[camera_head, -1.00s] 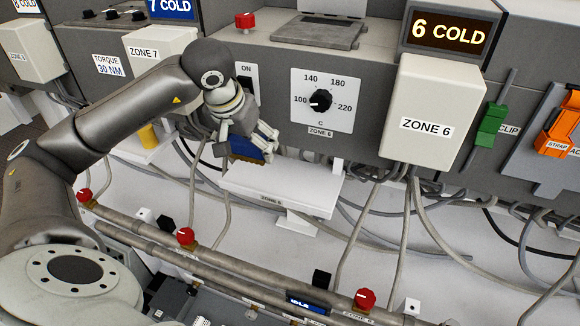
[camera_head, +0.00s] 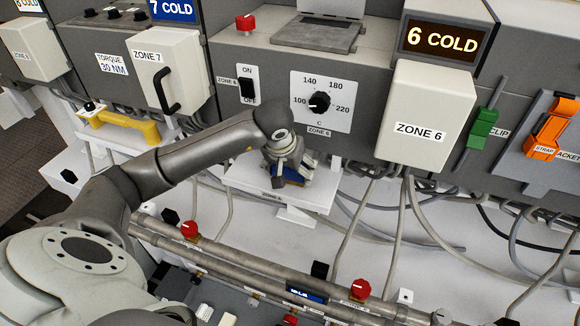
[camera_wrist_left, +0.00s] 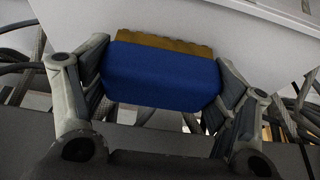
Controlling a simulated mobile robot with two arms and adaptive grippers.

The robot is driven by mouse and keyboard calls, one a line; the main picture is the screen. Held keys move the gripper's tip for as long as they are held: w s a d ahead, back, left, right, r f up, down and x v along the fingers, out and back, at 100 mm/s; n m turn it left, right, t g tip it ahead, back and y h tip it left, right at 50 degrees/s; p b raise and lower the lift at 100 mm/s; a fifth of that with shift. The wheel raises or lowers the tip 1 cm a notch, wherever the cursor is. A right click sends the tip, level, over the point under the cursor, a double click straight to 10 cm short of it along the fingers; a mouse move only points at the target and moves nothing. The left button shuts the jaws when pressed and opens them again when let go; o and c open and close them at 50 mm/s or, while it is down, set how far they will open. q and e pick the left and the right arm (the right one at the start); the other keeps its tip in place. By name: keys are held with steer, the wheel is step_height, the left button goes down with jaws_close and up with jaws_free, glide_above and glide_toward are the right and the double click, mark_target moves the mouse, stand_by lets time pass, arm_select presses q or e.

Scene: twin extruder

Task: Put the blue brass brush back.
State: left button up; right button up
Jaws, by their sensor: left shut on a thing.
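My left gripper (camera_head: 291,168) is over the small white shelf (camera_head: 240,176) under the Zone 6 housing. It is shut on the blue brass brush (camera_head: 292,177), which shows only partly behind the fingers in the head view. In the left wrist view the brush (camera_wrist_left: 160,78) sits between both fingers, blue block nearer the camera, brass-coloured bristles along its far edge. The white surface (camera_wrist_left: 240,20) lies just beyond the bristles. I cannot tell whether the brush touches the shelf. My right gripper is not in view.
A yellow-handled tool (camera_head: 122,124) lies on the Zone 7 shelf at left. The white Zone 6 box (camera_head: 426,115) and dial plate (camera_head: 321,100) are close behind. Cables hang below. A pipe with red knobs (camera_head: 360,289) runs in front.

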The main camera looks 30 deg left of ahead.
arm_select(q)
steer(key=shift+f, duration=0.1)
steer(key=shift+f+b, duration=0.25)
steer(key=shift+b, duration=0.1)
steer(key=o, duration=0.9)
steer(key=shift+r, duration=0.1)
steer(key=shift+o, duration=0.2)
steer(key=shift+r+p, duration=0.1)
steer(key=shift+p, duration=0.35)
steer(key=b+v, duration=0.3)
steer(key=v, duration=0.7)
steer(key=shift+d+r, duration=0.25)
steer(key=shift+r, duration=0.15)
